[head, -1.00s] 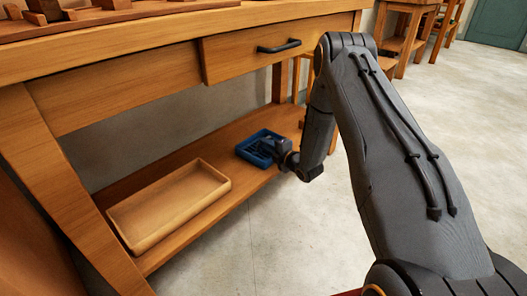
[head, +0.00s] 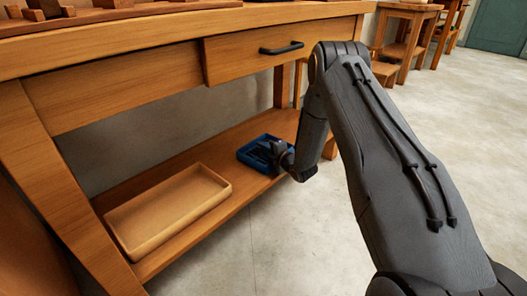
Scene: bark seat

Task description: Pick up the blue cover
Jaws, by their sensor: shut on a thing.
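The blue cover (head: 246,156) is a shallow, rimmed, tray-like piece at the right part of the low wooden shelf, under the workbench. My gripper (head: 268,152) reaches in from the right, low over the cover, and is shut on it. The dark fingers overlap the cover's inside and right side, so the exact grip point is hidden. The cover looks level and at the shelf; I cannot tell whether it touches the wood or is just clear of it.
An open, empty tan wooden tray (head: 128,218) lies on the shelf (head: 150,262) to the left of the cover. The bench drawer (head: 235,52) with a black handle (head: 281,48) hangs above. A bench leg (head: 282,85) stands behind. The floor (head: 290,245) in front is clear.

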